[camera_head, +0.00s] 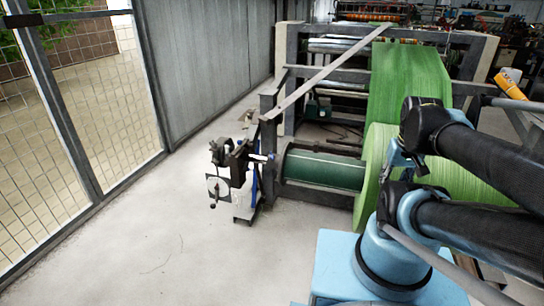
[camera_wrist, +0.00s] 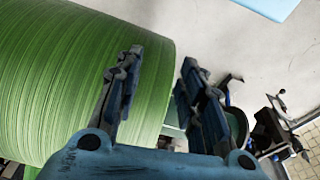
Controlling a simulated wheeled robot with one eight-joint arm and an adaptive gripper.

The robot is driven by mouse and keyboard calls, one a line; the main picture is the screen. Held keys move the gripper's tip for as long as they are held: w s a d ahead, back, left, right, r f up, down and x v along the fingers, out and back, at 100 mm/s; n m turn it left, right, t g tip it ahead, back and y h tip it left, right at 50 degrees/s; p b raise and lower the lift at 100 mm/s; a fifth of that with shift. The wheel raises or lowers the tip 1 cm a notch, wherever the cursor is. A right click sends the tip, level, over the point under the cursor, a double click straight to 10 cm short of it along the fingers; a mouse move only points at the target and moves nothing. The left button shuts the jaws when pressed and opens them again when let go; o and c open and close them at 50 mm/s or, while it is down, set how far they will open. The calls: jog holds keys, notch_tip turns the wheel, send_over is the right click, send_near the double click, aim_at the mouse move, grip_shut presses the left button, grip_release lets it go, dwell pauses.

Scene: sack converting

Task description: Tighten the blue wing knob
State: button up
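I cannot make out a wing knob for certain. In the head view a small blue part (camera_head: 254,187) shows on the grey machine stand (camera_head: 238,180) left of the roll; its shape is too small to tell. In the wrist view a small blue patch (camera_wrist: 228,97) shows beside the dark machine parts (camera_wrist: 272,128) at the right. My gripper (camera_wrist: 162,60) is open, with nothing between its fingers. Its left finger overlaps the green roll in the picture, and the right finger partly covers the machine parts behind it. In the head view I cannot pick out the fingers.
The large green roll (camera_wrist: 70,85) fills the wrist view's left; it also shows in the head view (camera_head: 372,165), on a dark green drum (camera_head: 322,166). A metal frame (camera_head: 292,75) stands behind. Mesh fence (camera_head: 100,90) runs along the left. The floor (camera_head: 170,245) before the stand is clear.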

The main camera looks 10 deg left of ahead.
jog(key=w+a+r+n, duration=0.5)
jog(key=w+r+n, duration=0.1)
jog(key=w+n, duration=0.45)
jog(key=n+t+h, duration=0.1)
jog(key=n+t, duration=0.2)
jog(key=n, duration=2.7)
send_over(272, 156)
jog(key=s+a, duration=0.3)
jog(key=s, duration=0.4)
notch_tip(272, 156, down, 7)
jog(key=x, duration=1.1)
jog(key=d+x, duration=0.1)
jog(key=x, duration=0.5)
jog(key=shift+w+r, duration=0.15)
jog(key=shift+w, duration=0.25)
grip_shut()
